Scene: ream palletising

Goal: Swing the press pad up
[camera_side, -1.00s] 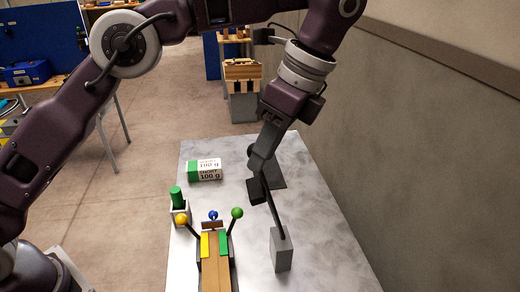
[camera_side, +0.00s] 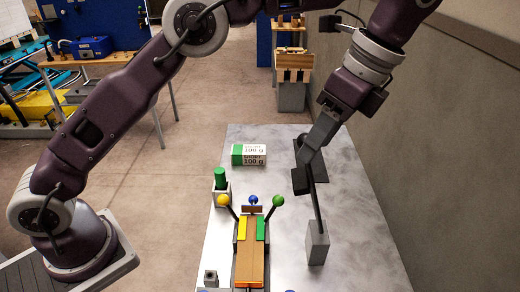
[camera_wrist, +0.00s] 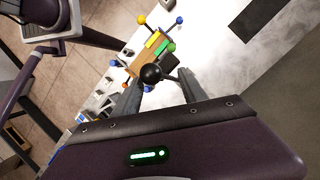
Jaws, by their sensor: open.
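A slim dark lever arm (camera_side: 318,208) rises, slightly tilted, from a grey block (camera_side: 317,247) on the right of the table. Its upper part passes behind my gripper (camera_side: 303,178) in the side view. A black ball knob (camera_wrist: 151,73) shows between or just beyond my fingers in the wrist view. My gripper is open, with its two grey fingers (camera_wrist: 160,88) on either side of the knob; contact cannot be told. Which part is the press pad is not clear; it may be partly hidden by my gripper.
A wooden-topped fixture (camera_side: 251,255) with yellow and green strips and coloured balls stands left of the block. A green-and-white carton (camera_side: 249,155) and a green cylinder (camera_side: 220,178) in a holder lie farther back. A dark plate (camera_side: 322,172) lies behind my gripper. A wall (camera_side: 450,150) borders the right.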

